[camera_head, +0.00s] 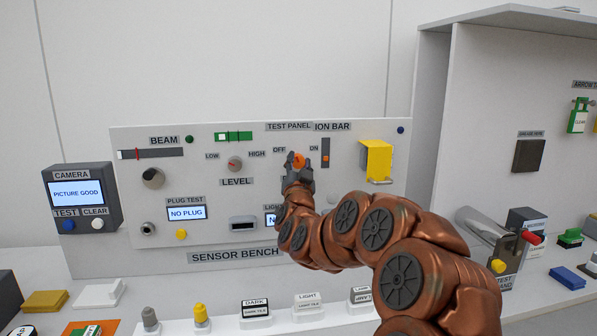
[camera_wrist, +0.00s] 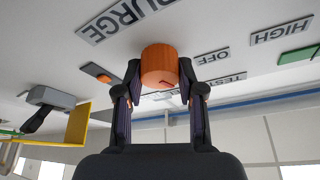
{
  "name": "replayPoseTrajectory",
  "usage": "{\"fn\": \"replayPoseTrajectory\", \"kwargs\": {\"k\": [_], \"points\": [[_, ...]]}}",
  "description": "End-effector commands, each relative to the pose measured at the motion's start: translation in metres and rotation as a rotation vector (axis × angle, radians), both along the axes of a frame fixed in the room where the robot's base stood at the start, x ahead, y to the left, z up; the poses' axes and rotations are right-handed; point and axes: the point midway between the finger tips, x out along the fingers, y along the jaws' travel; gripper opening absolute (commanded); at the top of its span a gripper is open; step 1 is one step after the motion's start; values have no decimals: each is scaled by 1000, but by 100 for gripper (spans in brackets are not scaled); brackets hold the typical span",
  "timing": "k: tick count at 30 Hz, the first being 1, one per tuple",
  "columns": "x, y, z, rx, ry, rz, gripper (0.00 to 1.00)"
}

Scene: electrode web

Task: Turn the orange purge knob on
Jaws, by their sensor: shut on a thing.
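The orange purge knob (camera_head: 299,160) sticks out of the white sensor bench panel, between the OFF label (camera_head: 279,150) on its left and the ON label (camera_head: 314,148) on its right. My gripper (camera_head: 298,172) reaches it from below and is shut on it. In the wrist view, which looks upside down, the orange knob (camera_wrist: 160,62) sits between my two dark fingers, one on each side. The PURGE label (camera_wrist: 125,17) and the OFF label (camera_wrist: 213,56) show near it. A small dark red mark shows on the knob; which label it points at I cannot tell.
A slider (camera_head: 325,153) labelled ION BAR is just right of the knob, with a yellow box (camera_head: 377,158) beyond it. The LEVEL knob (camera_head: 235,163) is to the left. Tiles and pegs stand on the bench below. My arm hides part of the lower panel.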

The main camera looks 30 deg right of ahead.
Motion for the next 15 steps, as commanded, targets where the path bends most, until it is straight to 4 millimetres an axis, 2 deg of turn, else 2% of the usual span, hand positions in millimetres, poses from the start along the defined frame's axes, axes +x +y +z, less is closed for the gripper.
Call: {"fn": "replayPoseTrajectory", "kwargs": {"k": [15], "points": [[2,2,0,456,-189,3,3]]}}
